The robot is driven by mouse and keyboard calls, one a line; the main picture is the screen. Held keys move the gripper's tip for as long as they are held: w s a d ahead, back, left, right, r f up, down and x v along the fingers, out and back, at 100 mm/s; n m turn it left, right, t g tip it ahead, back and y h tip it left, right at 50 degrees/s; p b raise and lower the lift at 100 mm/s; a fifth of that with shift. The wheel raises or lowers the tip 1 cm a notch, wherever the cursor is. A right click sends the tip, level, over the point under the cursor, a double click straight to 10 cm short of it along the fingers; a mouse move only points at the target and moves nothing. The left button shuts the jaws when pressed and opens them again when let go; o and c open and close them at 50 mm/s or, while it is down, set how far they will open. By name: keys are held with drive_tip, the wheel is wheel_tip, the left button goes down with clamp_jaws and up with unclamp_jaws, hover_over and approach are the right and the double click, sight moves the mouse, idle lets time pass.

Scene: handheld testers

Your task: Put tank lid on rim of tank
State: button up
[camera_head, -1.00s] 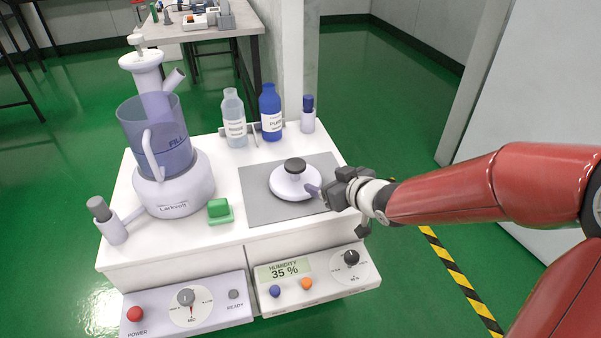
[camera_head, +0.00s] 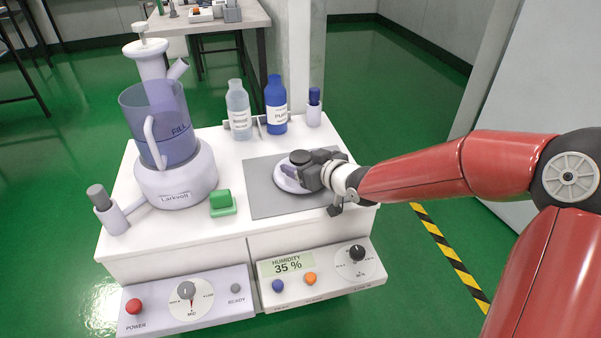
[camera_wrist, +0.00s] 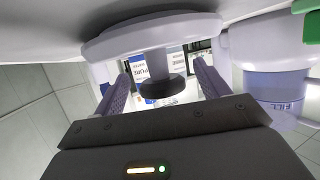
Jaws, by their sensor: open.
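The tank lid (camera_head: 284,183) is a white disc with a dark round knob (camera_head: 300,157), lying on a grey mat. My gripper (camera_head: 298,170) is at the lid from the right, low over it, and hides its right part. In the wrist view the lid (camera_wrist: 150,35) is at the top and its stem and dark knob (camera_wrist: 163,90) hang between the two fingers of my open gripper (camera_wrist: 160,75), with a gap on each side. The tank (camera_head: 160,125) is a translucent blue vessel marked FILL, on a white base at the left. It also shows in the wrist view (camera_wrist: 275,85).
The grey mat (camera_head: 262,202) lies on the white cabinet top. A clear bottle (camera_head: 238,112), a blue bottle (camera_head: 276,105) and a small blue-capped vial (camera_head: 313,108) stand behind it. A green block (camera_head: 221,203) sits between tank and mat. A grey-capped holder (camera_head: 103,205) is at front left.

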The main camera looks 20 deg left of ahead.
drive_tip(key=c, duration=1.1)
drive_tip(key=shift+c, duration=0.2)
